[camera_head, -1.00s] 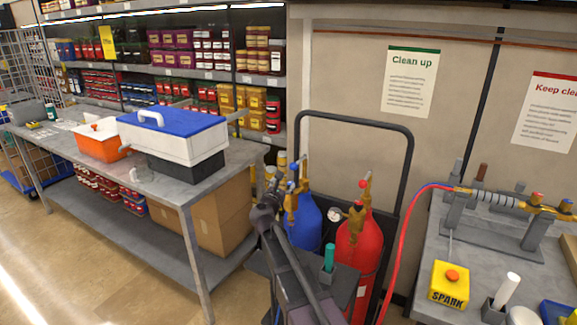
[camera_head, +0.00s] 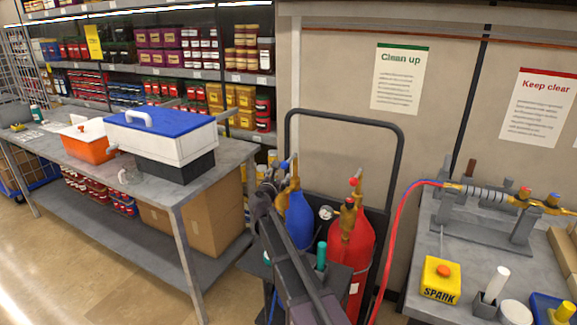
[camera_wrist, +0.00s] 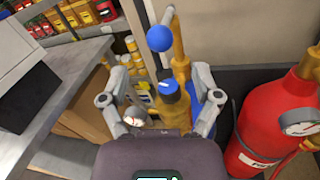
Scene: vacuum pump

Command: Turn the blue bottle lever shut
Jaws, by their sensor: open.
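The blue bottle (camera_head: 299,228) stands upright in a cart, with a brass valve on top. Its lever (camera_head: 284,165) with a blue tip sits at the top of the brass stem. In the wrist view the lever's blue ball end (camera_wrist: 160,38) shows above the brass body and a blue knob (camera_wrist: 168,86). My gripper (camera_head: 268,190) is beside the valve on its left in the head view. In the wrist view my open gripper (camera_wrist: 160,88) has one finger on each side of the brass valve, below the ball in the picture. I cannot tell whether either finger touches it.
A red bottle (camera_head: 352,250) with a gauge stands close on the right. The cart's black frame (camera_head: 401,170) rises behind. A workbench (camera_head: 215,170) with a blue-lidded cooler is at left. A bench (camera_head: 425,275) with a yellow SPARK box (camera_head: 440,280) is at right. A red hose (camera_head: 388,245) hangs between.

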